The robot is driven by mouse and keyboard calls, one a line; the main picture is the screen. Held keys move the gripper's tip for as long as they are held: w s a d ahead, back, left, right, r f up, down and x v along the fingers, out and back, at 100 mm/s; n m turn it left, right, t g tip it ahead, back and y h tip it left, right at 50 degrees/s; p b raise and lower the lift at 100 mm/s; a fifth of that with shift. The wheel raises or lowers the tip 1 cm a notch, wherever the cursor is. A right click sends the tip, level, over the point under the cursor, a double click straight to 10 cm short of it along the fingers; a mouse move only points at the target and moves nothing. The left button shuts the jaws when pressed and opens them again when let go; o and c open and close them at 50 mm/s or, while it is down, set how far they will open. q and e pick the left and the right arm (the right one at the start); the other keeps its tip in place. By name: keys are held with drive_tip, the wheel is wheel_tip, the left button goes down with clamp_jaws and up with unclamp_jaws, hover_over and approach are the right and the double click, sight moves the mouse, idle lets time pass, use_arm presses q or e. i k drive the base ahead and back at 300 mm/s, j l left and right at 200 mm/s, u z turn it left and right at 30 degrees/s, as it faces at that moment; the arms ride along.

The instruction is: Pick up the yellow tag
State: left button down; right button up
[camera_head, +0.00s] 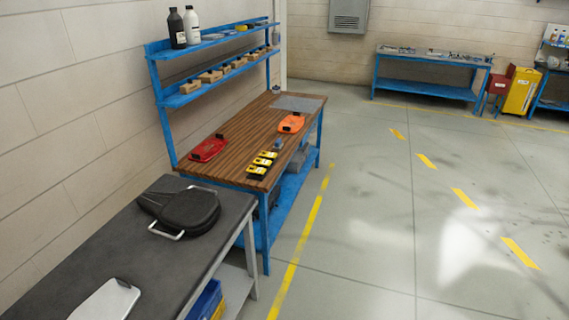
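A small group of yellow-and-black pieces (262,161) lies near the front right edge of the wooden bench (229,144). They are too small to tell which one is a tag. Neither of my grippers is in view.
On the bench lie a red item (208,149), an orange item (291,123) and a grey mat (297,103). A blue shelf rack with bottles and boxes stands behind. A dark table (165,267) with a black case (181,207) is nearer. The floor at right is clear.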

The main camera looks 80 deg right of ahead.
sight(262, 162)
drive_tip(key=z, duration=2.4)
drive_tip(key=i+l+u, duration=0.1)
drive_tip(key=u, duration=0.6)
drive_tip(key=i+l+u, duration=0.4)
drive_tip(key=l, duration=0.2)
drive_tip(key=i+l+u, duration=0.2)
drive_tip(key=l, duration=0.15)
drive_tip(key=i+l, duration=0.15)
drive_tip(key=l, duration=0.25)
drive_tip(key=i+l+u, duration=0.1)
drive_tip(key=l, duration=0.3)
drive_tip(key=i+l, duration=0.2)
drive_tip(key=l, duration=0.25)
drive_tip(key=i+l, duration=0.15)
drive_tip(key=l, duration=0.25)
drive_tip(key=i+l+u, duration=0.1)
drive_tip(key=l, duration=0.3)
drive_tip(key=i+l, duration=0.2)
drive_tip(key=l, duration=0.25)
drive_tip(key=i+l, duration=0.1)
drive_tip(key=l, duration=0.35)
drive_tip(key=i+j+u, duration=0.05)
